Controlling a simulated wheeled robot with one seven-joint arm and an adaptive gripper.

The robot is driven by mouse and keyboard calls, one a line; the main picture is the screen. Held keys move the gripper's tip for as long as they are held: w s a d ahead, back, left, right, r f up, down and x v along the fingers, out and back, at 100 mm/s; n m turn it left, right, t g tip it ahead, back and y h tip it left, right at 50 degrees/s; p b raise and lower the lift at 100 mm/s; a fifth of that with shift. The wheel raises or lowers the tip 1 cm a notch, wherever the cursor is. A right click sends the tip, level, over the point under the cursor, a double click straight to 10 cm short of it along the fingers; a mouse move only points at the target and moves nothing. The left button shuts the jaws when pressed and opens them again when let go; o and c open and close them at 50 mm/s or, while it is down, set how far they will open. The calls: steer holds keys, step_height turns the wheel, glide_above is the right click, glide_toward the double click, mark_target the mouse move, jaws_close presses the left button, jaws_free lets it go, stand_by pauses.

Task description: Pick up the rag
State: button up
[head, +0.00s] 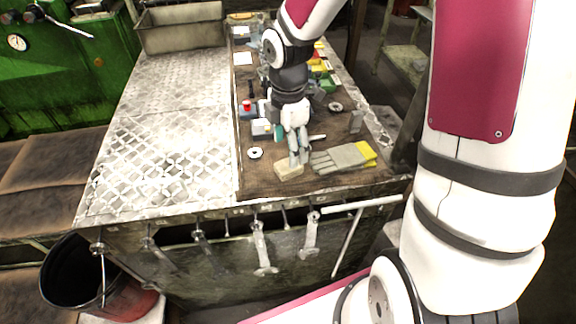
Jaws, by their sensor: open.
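A small beige folded piece that looks like the rag (288,171) lies on the brown mat (262,186) near the front of the bench. My gripper (298,160) points down, its fingertips at the rag's upper right edge. The jaws are open. The fingers hide part of the rag, and I cannot tell whether they touch it. A grey work glove with a yellow cuff (340,158) lies just right of the gripper.
A white ring (255,153) lies left of the gripper. A box with a red button (247,106) and several small parts stand farther back. The patterned metal plate (160,150) at left is clear. Wrenches (262,245) hang from the front edge, and a bucket (90,285) stands below left.

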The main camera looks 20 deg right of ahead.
steer(key=shift+w+d+f, duration=0.1)
steer(key=shift+f, duration=1.5)
steer(key=shift+w+d+f, duration=0.1)
steer(key=shift+f, duration=1.5)
steer(key=c, duration=1)
